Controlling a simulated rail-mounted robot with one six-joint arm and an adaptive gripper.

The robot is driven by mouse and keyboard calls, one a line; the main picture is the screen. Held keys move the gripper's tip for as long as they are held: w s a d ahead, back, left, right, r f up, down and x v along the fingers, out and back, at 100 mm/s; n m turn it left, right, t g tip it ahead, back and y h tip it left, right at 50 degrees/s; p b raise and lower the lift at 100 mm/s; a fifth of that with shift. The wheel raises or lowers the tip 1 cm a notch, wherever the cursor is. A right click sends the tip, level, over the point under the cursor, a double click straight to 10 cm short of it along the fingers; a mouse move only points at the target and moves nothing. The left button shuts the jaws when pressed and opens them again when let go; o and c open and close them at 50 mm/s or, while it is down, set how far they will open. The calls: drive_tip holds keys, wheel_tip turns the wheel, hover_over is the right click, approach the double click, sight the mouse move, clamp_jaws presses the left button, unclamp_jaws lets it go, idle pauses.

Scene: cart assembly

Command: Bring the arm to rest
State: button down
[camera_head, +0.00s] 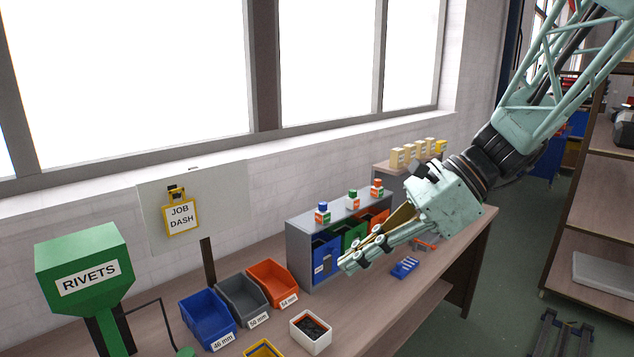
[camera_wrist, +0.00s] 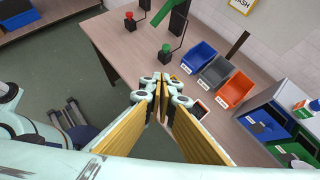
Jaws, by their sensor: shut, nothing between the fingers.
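My gripper (camera_head: 349,260) is pale green with yellow inner finger plates. In the head view it hangs above the workbench (camera_head: 393,313), in front of the grey bin rack, pointing left and down. In the wrist view my gripper (camera_wrist: 161,80) has its fingertips together with nothing between them. It appears clear of the bench top and touches nothing that I can see.
Blue (camera_head: 208,318), grey (camera_head: 240,299) and orange (camera_head: 272,283) bins and a white box (camera_head: 310,332) stand on the bench. A green rivet dispenser (camera_head: 85,265) is at left. The grey rack (camera_head: 301,258) is close behind my gripper. Shelving (camera_head: 590,205) stands right, beyond open floor.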

drive_tip(key=s+d+r+n+t+h, duration=0.1)
drive_tip(key=s+d+n+h, duration=0.2)
drive_tip(key=s+n, duration=0.3)
drive_tip(key=s+d+r+n+t+h, duration=0.1)
drive_tip(key=s+d+n+h, duration=0.2)
drive_tip(key=s, duration=0.9)
drive_tip(key=s+d+r+n+t+h, duration=0.1)
drive_tip(key=s+d+n+h, duration=0.2)
drive_tip(key=s+d+n, duration=0.5)
drive_tip(key=shift+s+n+t+h, duration=0.3)
drive_tip(key=shift+s+n+t, duration=0.1)
drive_tip(key=shift+s+n, duration=0.3)
